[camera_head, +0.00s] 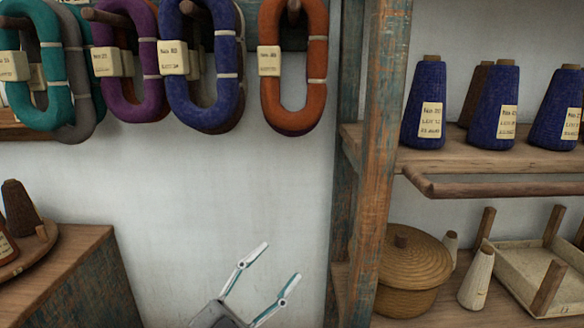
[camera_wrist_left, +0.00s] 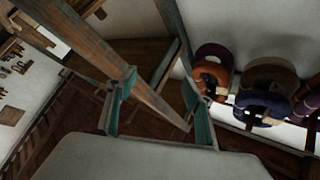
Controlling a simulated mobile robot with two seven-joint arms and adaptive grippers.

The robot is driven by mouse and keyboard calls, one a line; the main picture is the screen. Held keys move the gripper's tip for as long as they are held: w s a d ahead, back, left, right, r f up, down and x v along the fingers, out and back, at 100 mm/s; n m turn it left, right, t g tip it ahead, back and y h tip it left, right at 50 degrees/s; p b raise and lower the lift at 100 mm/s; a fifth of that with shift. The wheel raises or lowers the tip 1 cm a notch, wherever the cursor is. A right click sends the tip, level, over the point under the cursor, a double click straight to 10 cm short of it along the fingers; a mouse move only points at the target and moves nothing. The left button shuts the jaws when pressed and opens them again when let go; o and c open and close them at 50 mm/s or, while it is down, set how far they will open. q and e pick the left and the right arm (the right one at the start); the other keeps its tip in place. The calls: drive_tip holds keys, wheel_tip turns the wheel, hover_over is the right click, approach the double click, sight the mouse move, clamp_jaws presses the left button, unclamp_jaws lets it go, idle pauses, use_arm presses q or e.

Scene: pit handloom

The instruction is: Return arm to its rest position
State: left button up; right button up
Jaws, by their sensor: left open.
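My left gripper (camera_head: 281,260) is at the bottom middle of the head view, its two fingers spread and pointing up and to the right. Nothing is between the fingers. In front of it is bare white wall, left of a wooden shelf post (camera_head: 376,150). In the left wrist view the two teal-edged fingers (camera_wrist_left: 158,84) stand apart, with wooden beams behind them. The rest of the left arm is mostly out of view. My right gripper does not show.
Yarn hanks hang on pegs above, including an orange one (camera_head: 266,80) and a blue one (camera_head: 171,100). Blue yarn cones (camera_head: 427,105) stand on the right shelf, with a lidded basket (camera_head: 409,305) below. A wooden cabinet (camera_head: 75,262) stands at left. The wall between is clear.

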use_arm(q)
drive_tip(key=s+a+f+n+g+y, duration=0.1)
drive_tip(key=s+a+f+n+y, duration=0.3)
drive_tip(key=f, duration=0.6)
drive_tip(key=s+a+f+n+g+y, duration=0.1)
drive_tip(key=s+a+f+n+y, duration=0.25)
drive_tip(key=f, duration=0.65)
drive_tip(key=s+a+f+n+g+y, duration=0.1)
drive_tip(key=s+a+f+n+y, duration=0.3)
drive_tip(key=f, duration=0.7)
drive_tip(key=s+a+f+g+y, duration=0.2)
drive_tip(key=s+a+f, duration=0.3)
drive_tip(key=s+f, duration=0.4)
drive_tip(key=shift+s+f+n+g+p, duration=0.15)
drive_tip(key=shift+s+n+g+p, duration=0.4)
drive_tip(key=shift+s, duration=0.25)
